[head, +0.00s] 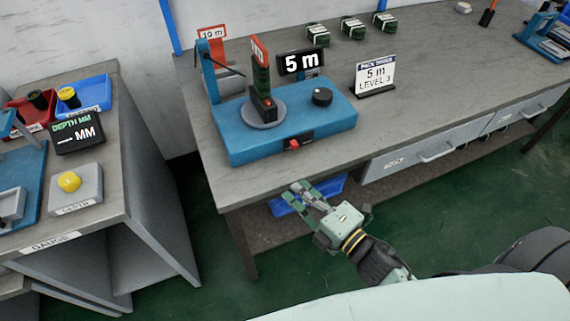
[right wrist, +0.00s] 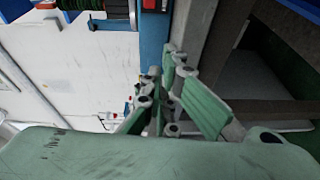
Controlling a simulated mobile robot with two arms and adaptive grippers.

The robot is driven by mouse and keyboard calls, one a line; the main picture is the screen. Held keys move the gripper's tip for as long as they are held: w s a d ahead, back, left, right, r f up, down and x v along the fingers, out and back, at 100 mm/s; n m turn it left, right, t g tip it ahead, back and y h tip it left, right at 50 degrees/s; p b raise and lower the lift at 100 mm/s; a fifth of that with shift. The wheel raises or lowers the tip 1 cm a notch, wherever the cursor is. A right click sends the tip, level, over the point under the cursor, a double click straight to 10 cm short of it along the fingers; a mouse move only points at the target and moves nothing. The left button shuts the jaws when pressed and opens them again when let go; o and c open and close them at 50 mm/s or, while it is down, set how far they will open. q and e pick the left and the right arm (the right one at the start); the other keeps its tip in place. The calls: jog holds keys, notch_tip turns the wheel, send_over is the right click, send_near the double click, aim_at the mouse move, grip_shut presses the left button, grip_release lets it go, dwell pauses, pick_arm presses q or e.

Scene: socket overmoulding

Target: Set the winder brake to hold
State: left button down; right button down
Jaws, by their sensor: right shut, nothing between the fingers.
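The winder (head: 240,142) is a blue box on the grey bench, with a round turntable (head: 263,112), a dark upright spool and a black knob (head: 321,96). A small red lever (head: 293,143) sits in a dark slot on its front face; I take this as the brake, but its setting cannot be read. Red shows at the top of the right wrist view (right wrist: 149,4) beside the winder's blue side. My right gripper (head: 297,191) is shut and empty, below and in front of the bench edge, apart from the lever. My left gripper is not in view.
A black "5 m" display (head: 301,62) stands behind the winder. A "5 m LEVEL 3" order sign (head: 375,75) stands to its right. Several green coils lie at the back. A blue bin (head: 333,188) is under the bench. A gauge table (head: 112,190) stands left.

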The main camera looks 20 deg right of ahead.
aim_at(294, 145)
jog(key=shift+s+a+r+n+y, duration=0.1)
jog(key=shift+a+r+n+y, duration=0.15)
jog(key=shift+r, duration=0.25)
jog(key=shift+a+r+n+y, duration=0.15)
jog(key=shift+r+n, duration=0.1)
jog(key=shift+r, duration=0.25)
jog(key=p+x, duration=0.1)
jog(key=x, duration=0.9)
jog(key=shift+w+d+p, duration=0.15)
jog(key=shift+w+p, duration=0.1)
jog(key=shift+p, duration=0.15)
jog(key=d, duration=0.2)
jog(key=shift+d, duration=0.35)
jog(key=shift+s+d, duration=0.1)
jog(key=shift+d, duration=0.5)
